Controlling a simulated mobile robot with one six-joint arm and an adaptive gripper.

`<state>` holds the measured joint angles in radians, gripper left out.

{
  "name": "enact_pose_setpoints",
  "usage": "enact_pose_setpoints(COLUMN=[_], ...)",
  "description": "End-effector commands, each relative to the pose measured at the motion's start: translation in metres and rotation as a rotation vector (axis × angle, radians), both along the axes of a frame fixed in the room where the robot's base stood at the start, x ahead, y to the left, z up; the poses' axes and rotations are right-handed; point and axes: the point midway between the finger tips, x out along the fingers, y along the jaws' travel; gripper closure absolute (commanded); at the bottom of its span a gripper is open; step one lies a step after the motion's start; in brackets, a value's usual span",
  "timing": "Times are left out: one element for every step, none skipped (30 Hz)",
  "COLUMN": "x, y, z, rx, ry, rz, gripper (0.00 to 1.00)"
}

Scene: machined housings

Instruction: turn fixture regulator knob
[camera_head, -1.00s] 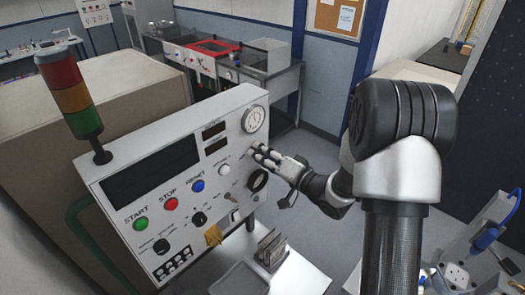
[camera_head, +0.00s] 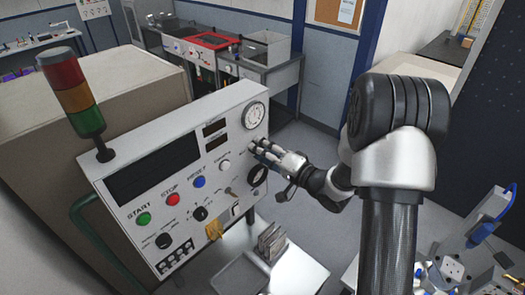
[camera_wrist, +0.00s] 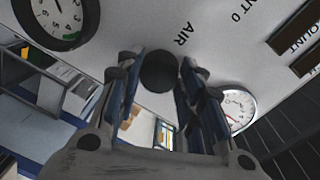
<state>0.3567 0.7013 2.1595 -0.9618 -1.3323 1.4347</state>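A round black knob (camera_wrist: 158,72) sits on the pale panel in the wrist view, next to lettering that reads AIR. My gripper (camera_wrist: 163,66) points at the panel with one fingertip on each side of this knob. The fingers are apart, and I cannot tell whether they touch the knob. In the head view my gripper (camera_head: 257,149) is at the right part of the control panel (camera_head: 150,212), below the white gauge (camera_head: 253,115). There the fingers largely hide the knob.
A large black-rimmed dial (camera_head: 257,175) lies just below my gripper; it also shows in the wrist view (camera_wrist: 58,20). The panel carries several buttons and knobs. A signal tower (camera_head: 75,92) stands on top at left. A tray (camera_head: 241,273) and upright plates (camera_head: 270,242) are below.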

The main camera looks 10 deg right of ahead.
Motion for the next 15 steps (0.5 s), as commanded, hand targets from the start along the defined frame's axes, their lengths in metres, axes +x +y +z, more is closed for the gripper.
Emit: enact_pose_setpoints(x=[0.0001, 0.0001, 0.0000, 0.0000, 0.0000, 0.0000, 0.0000, 0.0000, 0.0000, 0.0000, -0.0001, -0.0001, -0.0001, -0.0001, -0.0001], y=[-0.0001, -0.0001, 0.0000, 0.0000, 0.0000, 0.0000, 0.0000, 0.0000, 0.0000, 0.0000, 0.0001, 0.0001, 0.0001, 0.0001, 0.0001], z=[0.0003, 0.0003, 0.0002, 0.0001, 0.0001, 0.0001, 0.0001, 0.0000, 0.0000, 0.0000, 0.0000, 0.0000, 0.0000, 0.0000, 0.0000], rx=[-0.001, -0.001, -0.001, -0.001, -0.001, -0.001, -0.001, -0.001, -0.001, -0.001, -0.001, -0.001, -0.001, -0.001, -0.001], ry=[-0.001, -0.001, -0.001, -0.001, -0.001, -0.001, -0.001, -0.001, -0.001, -0.001, -0.001, -0.001, -0.001, -0.001, -0.001], rz=[0.000, 0.000, 0.000, 0.000, 0.000, 0.000, 0.000, 0.000, 0.000, 0.000, 0.000, 0.000, 0.000, 0.000, 0.000], gripper=[0.60, 0.58, 0.55, 0.53, 0.51, 0.49, 0.47, 0.45, 0.45, 0.45, 0.45, 0.45, 0.45, 0.45, 0.45])
